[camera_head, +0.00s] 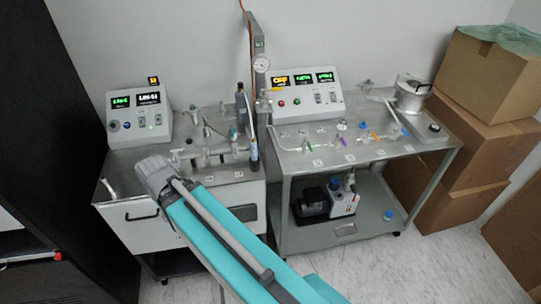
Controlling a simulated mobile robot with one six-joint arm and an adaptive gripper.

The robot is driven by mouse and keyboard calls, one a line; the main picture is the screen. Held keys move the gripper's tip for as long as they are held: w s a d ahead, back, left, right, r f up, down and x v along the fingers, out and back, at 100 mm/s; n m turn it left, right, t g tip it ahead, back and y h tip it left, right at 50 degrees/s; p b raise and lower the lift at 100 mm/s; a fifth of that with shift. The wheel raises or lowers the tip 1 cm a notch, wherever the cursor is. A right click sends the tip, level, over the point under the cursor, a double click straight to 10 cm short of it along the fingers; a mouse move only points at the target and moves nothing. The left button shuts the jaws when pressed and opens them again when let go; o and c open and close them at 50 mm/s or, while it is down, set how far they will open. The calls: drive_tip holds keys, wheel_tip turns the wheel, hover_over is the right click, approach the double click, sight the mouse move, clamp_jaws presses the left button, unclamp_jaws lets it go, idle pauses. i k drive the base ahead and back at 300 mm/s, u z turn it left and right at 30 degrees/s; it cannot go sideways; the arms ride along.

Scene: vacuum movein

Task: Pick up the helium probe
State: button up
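A slim upright wand (253,150), dark with a blue band, stands at the right edge of the left steel bench (131,187). It may be the helium probe, but it is too small to be sure. A dark upright holder or bottle (241,108) stands just behind it. My teal and grey arm crosses the lower middle of the picture, in front of the left bench. I cannot make out my gripper's fingers in this view, nor anything held.
The right bench (441,165) carries a control box (306,97), glass tubing, small fittings and a metal pot (411,97). A pump (342,200) sits on its lower shelf. Another control box (139,115) stands left. Cardboard boxes (484,72) are stacked right. Floor (430,270) is clear in front.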

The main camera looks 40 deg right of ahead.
sight(252, 141)
drive_tip(key=k, duration=1.55)
drive_tip(key=z, duration=1.05)
drive_tip(key=i, duration=1)
